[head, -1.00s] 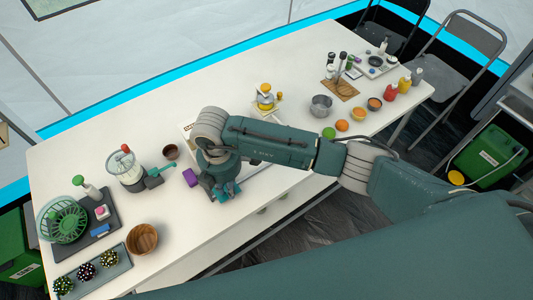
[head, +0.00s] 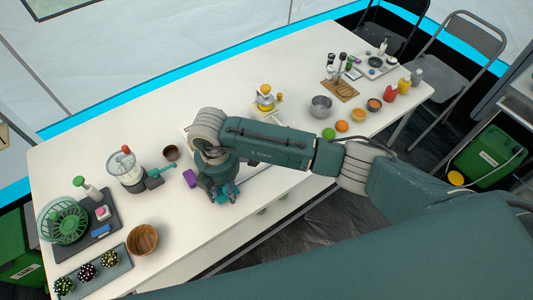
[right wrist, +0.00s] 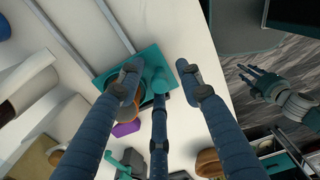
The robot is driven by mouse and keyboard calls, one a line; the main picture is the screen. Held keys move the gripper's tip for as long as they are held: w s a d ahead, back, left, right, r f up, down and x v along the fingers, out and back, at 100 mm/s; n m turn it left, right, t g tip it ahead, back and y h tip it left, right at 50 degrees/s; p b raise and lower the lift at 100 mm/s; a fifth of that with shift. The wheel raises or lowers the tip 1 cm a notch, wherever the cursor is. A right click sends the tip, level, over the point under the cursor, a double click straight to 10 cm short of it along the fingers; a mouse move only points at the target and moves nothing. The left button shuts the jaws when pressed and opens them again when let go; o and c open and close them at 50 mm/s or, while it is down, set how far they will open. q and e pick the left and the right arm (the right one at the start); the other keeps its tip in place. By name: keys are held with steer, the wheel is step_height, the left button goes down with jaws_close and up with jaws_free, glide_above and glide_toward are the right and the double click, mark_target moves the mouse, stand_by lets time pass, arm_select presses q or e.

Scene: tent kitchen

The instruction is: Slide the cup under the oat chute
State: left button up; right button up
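A small brown cup (head: 171,152) stands on the white table beside the clear-bodied dispenser (head: 126,170) with a red knob. A teal chute-like part (head: 158,171) sticks out from the dispenser's right side. My right gripper (head: 226,193) is low over the table, right of the cup and apart from it. A tan rounded thing is partly hidden behind one finger. My left gripper (right wrist: 265,85) shows over the floor; its opening is unclear.
A purple block (head: 190,177) lies between the cup and my right gripper. The front middle is clear.

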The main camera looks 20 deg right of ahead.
step_height(320, 180, up, 7)
steer(key=p, duration=0.5)
steer(key=shift+f, duration=0.15)
